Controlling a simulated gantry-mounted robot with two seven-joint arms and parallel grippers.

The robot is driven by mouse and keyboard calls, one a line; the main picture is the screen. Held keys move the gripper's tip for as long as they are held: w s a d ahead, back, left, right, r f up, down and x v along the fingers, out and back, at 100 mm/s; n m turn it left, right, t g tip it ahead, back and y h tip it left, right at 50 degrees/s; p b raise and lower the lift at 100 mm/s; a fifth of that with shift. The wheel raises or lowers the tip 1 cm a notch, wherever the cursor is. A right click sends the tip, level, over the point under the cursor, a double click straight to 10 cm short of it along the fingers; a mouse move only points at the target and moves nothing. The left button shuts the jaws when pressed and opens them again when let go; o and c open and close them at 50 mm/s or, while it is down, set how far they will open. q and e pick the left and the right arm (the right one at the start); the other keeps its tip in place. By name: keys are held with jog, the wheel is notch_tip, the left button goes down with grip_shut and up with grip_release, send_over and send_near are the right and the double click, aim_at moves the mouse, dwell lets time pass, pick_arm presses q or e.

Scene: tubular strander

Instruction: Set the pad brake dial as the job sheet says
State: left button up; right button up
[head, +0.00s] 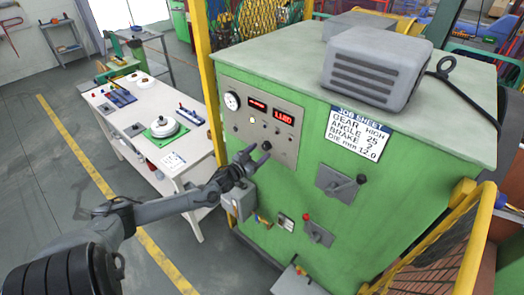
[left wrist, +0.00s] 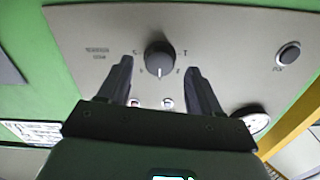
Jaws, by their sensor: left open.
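A black round dial (head: 266,146) sits low on the grey control panel (head: 290,148) of the green machine. In the left wrist view the dial (left wrist: 159,57) has a white pointer mark facing down the picture; small marks ring it, too small to read surely. My left gripper (head: 250,158) is open in front of the panel, and its fingers flank the dial in the left wrist view, apart from it as far as I can tell. The job sheet (head: 357,136) reads gear HIGH, angle 25, brake apparently 2, die 12.0 mm. My right gripper is not in view.
The panel also carries a round gauge (head: 232,101), red displays (head: 283,117) and a black button (left wrist: 289,55). Below are a lever on a plate (head: 340,184) and a red-knobbed lever (head: 317,231). A white table (head: 148,100) with parts stands left; a yellow post (head: 200,60) rises beside the machine.

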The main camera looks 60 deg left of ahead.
aim_at(266, 146)
pick_arm(q)
jog(key=shift+x, duration=1.2)
jog(key=c, duration=1)
jog(key=shift+c, duration=0.2)
jog(key=shift+n, duration=0.4)
jog(key=n+p, duration=0.2)
jog(key=n, duration=0.1)
jog(key=shift+n, duration=0.3)
jog(key=shift+n+p, duration=0.95)
jog(key=shift+n, duration=1.85)
